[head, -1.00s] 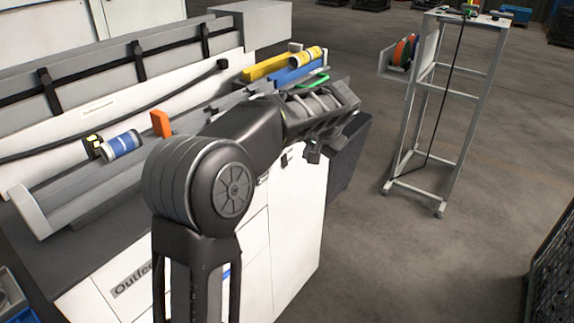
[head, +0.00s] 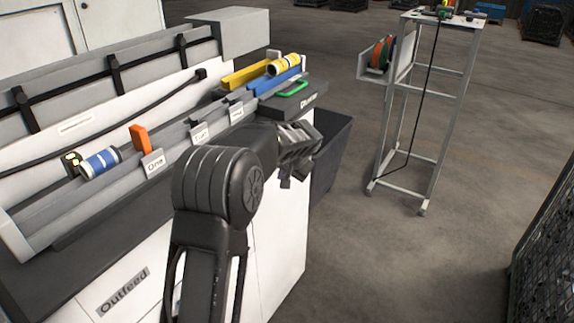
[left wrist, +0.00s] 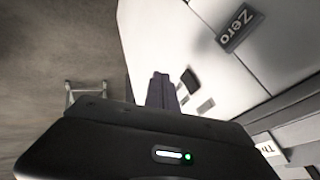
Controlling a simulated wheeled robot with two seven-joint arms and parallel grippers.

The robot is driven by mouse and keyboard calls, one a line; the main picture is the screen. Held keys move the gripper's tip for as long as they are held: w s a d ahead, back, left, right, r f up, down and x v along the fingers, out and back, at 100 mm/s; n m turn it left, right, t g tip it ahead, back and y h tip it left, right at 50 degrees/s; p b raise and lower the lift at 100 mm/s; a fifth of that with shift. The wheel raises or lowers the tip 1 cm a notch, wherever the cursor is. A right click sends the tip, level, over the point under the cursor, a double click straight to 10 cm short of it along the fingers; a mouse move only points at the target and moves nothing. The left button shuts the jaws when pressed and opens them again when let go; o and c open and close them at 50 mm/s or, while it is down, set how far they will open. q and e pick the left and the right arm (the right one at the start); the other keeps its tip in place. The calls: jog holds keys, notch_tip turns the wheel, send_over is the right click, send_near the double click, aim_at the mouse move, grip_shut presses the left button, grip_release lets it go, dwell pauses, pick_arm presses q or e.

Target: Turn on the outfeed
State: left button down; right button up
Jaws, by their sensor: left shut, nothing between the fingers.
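A plate reading "Outfeed" (head: 122,292) is on the white front panel of the machine (head: 270,235), at the lower left of the head view. My left gripper (head: 285,180) hangs beside the right end of the machine front, below the rail. In the left wrist view its fingers (left wrist: 162,90) are shut and empty, pointing along the white panel (left wrist: 165,35). Small dark fittings, perhaps switches (left wrist: 191,81), sit on that panel just beside the fingers; I cannot read their labels or tell whether the fingers touch them. My arm hides part of the front. My right gripper is not in view.
The rail above carries plates "One" (head: 153,162) and others, an orange block (head: 139,139) and a blue-white cylinder (head: 101,162). A dark bin (head: 332,150) adjoins the machine. Open floor separates it from a metal stand (head: 435,130).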

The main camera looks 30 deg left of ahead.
pick_arm(q)
jog(key=a+p, duration=0.1)
jog(key=a, duration=0.2)
jog(key=shift+a+f, duration=0.1)
jog(key=shift+a, duration=0.3)
jog(key=shift+a+f+b, duration=0.1)
jog(key=shift+a+b, duration=0.15)
jog(key=shift+b, duration=0.15)
jog(key=shift+r+p, duration=0.4)
jog(key=shift+r, duration=0.45)
